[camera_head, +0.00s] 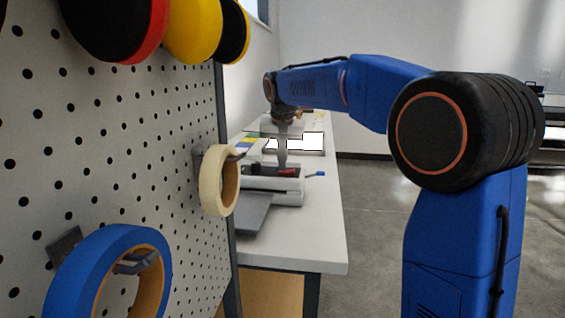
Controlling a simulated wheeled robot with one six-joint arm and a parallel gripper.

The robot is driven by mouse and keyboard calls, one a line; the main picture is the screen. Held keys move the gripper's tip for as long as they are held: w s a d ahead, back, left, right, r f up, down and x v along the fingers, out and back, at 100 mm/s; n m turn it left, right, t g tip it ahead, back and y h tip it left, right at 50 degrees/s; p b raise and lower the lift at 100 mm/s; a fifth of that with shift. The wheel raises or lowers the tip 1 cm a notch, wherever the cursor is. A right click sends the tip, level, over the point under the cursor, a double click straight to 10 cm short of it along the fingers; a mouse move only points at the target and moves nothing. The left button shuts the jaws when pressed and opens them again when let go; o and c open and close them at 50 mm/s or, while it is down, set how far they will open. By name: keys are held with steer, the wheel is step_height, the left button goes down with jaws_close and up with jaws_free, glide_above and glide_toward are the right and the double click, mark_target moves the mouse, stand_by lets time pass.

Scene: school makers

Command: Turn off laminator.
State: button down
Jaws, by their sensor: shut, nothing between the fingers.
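The laminator (272,193) is a white and grey machine on the white table, with a grey tray (243,217) sticking out toward me. A small red part (287,171) shows on its top. My gripper (282,165) points down over the laminator, with its tip at or just above the top near the red part. I cannot tell whether it touches. The fingers are close together with nothing seen between them. The switch itself is too small to make out.
A pegboard (180,120) on the left holds a blue tape roll (75,265), a cream tape roll (207,181) and colored spools (193,30). White sheets (312,141) lie behind the laminator. A small blue item (315,174) is at its right. The table's (310,235) front right is clear.

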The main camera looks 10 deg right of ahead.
steer(key=shift+d, duration=0.15)
steer(key=shift+s+d+r, duration=0.1)
steer(key=shift+s+d, duration=0.15)
steer(key=shift+d, duration=0.3)
steer(key=v, duration=1.7)
steer(key=shift+r, duration=0.2)
steer(key=shift+s, duration=0.1)
steer(key=x, duration=1.1)
steer(key=w+a+x, duration=0.1)
steer(key=x, duration=0.4)
steer(key=shift+f, duration=0.65)
